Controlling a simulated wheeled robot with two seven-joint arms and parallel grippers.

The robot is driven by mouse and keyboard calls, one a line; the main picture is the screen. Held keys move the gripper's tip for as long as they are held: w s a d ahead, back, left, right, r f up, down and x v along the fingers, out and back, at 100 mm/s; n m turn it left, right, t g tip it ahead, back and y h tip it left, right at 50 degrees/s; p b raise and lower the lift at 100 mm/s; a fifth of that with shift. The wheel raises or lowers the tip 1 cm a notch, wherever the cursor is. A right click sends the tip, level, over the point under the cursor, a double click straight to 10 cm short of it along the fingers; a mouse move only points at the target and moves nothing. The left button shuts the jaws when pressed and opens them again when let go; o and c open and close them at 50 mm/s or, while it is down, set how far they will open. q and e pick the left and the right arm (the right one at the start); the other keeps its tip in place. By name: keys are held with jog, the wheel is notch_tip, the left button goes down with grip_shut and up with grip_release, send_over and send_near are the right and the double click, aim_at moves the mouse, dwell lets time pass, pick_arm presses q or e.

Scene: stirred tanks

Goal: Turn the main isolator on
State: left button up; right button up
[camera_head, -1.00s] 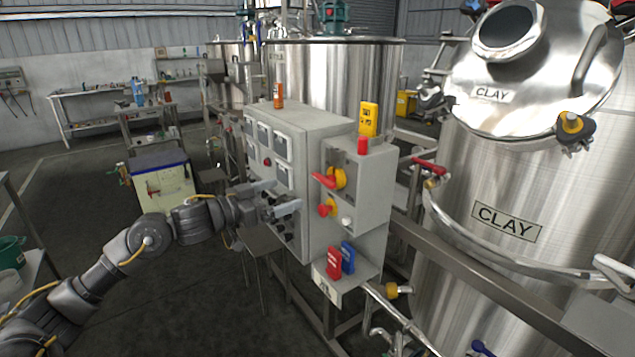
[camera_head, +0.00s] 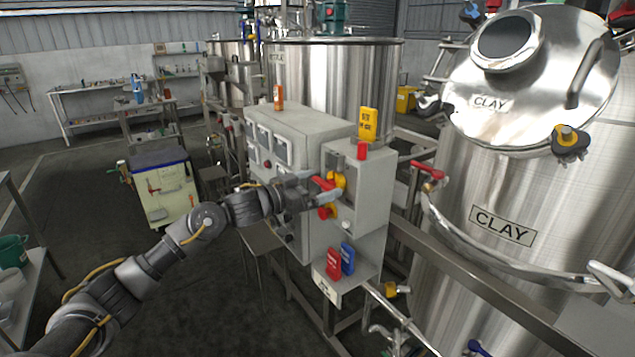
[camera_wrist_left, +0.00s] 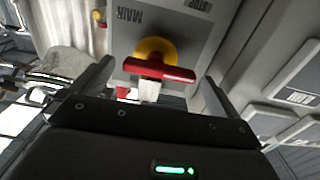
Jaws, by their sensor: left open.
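The main isolator is a red handle on a yellow round base (camera_head: 340,181), on the front of the grey box (camera_head: 367,200). In the left wrist view the red handle (camera_wrist_left: 150,70) lies crosswise in front of its yellow base, below an upside-down MAIN label (camera_wrist_left: 131,16). My left gripper (camera_head: 318,192) is open at the front of the box and partly covers the handle in the head view. In the left wrist view the handle shows between its two spread fingers, and I cannot tell whether they touch it. My right gripper is not in view.
A yellow tag (camera_head: 368,123) stands on the box. Red (camera_head: 333,263) and blue (camera_head: 348,258) padlock-like items sit on a shelf below. A steel CLAY tank (camera_head: 540,200) stands to the right.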

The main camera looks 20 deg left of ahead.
pick_arm(q)
jog(key=shift+w, duration=0.1)
jog(key=shift+c, duration=0.4)
jog(key=c, duration=0.9)
